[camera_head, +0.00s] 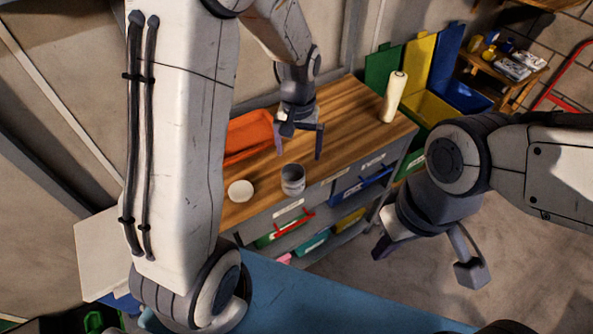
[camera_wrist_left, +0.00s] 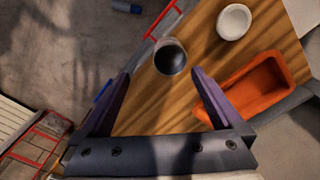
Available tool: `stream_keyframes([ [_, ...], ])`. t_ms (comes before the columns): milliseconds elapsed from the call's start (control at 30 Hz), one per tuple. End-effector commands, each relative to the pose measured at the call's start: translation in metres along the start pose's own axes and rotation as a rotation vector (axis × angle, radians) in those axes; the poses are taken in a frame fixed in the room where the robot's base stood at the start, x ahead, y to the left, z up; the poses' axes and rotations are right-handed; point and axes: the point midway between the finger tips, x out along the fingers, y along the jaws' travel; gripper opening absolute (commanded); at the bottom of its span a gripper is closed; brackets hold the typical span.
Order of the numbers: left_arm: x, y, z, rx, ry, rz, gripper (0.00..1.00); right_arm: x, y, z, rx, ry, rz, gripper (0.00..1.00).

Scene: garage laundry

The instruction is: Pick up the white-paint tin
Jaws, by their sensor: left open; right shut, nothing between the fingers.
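A small greyish-white open tin (camera_head: 293,187) with a dark inside stands upright at the front edge of the wooden workbench; I take it for the white-paint tin, though no label is readable. It also shows in the left wrist view (camera_wrist_left: 170,58), beyond and between my fingertips. My left gripper (camera_head: 299,145) is open and empty above the bench, behind the tin in the head view and apart from it. Its two fingers show in the left wrist view (camera_wrist_left: 160,75). My right gripper (camera_head: 382,247) is shut and empty, off to the right over the floor.
A round white dish or lid (camera_head: 240,190) lies left of the tin. An orange tray (camera_head: 249,137) is behind it. A cream roll or bottle (camera_head: 394,97) stands at the bench's far right. Drawers and a red handle (camera_head: 295,228) are below the front edge.

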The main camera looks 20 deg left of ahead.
Motion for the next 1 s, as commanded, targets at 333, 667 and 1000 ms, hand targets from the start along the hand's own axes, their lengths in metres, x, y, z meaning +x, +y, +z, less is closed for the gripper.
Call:
stream_keyframes([
  [333,0.049,-0.023,-0.016,-0.077,-0.01,-0.007,1.0,-0.009,-0.001,0.0,0.0,0.0,0.0,0.0],
  [667,0.076,-0.022,-0.016,-0.076,-0.009,-0.007,1.0,-0.018,-0.001,-0.001,0.001,0.0,0.0,0.0],
  [1000,0.116,-0.02,-0.018,-0.076,-0.006,-0.006,1.0,-0.033,-0.002,-0.002,0.0,0.0,0.0,0.0],
])
